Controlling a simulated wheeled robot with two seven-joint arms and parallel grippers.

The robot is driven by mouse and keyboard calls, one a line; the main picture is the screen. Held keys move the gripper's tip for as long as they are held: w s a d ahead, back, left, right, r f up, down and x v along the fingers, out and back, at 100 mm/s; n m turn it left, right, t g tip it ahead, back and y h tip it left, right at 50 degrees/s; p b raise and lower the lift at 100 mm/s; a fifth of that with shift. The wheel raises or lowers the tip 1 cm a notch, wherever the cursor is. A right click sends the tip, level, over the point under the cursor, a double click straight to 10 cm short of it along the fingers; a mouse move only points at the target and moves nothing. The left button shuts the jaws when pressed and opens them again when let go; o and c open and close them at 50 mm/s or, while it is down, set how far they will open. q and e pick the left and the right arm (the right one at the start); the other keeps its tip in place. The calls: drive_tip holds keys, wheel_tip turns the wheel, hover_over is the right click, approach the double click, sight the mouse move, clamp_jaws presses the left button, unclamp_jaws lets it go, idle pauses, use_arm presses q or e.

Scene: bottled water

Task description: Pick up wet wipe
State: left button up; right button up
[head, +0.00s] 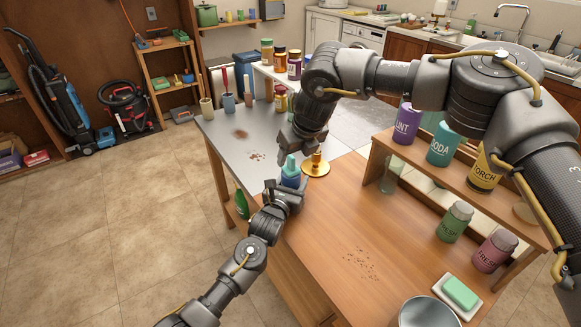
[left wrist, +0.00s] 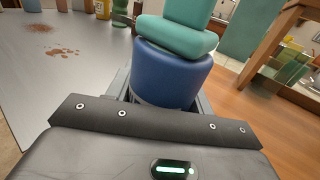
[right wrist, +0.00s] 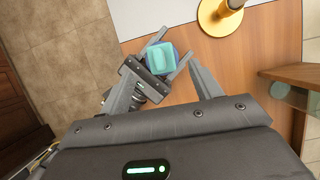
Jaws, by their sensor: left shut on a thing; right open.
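A blue container with a teal top (head: 290,180), which I take for the wet wipe, is near the left edge of the table. My left gripper (head: 285,190) is shut on its blue body. In the left wrist view, the blue body (left wrist: 172,75) sits between the fingers, with the stepped teal top (left wrist: 175,35) above them. My right gripper (head: 297,148) is open, just above and behind the container. In the right wrist view, the teal top (right wrist: 162,57) shows beyond my open right fingers, with my left gripper (right wrist: 155,72) around the container. Whether its base touches the table is hidden.
A gold round-based object (head: 316,166) stands just right of the container. A wooden shelf (head: 425,165) with labelled canisters stands at the right. A soap dish (head: 458,297) and a metal bowl (head: 428,312) are at the front right. The wooden tabletop's middle is clear except for brown crumbs (head: 362,263).

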sight(293, 158)
drive_tip(key=shift+x, duration=2.65)
drive_tip(key=shift+w+r, duration=0.1)
drive_tip(key=shift+w, duration=0.05)
drive_tip(key=c, duration=1)
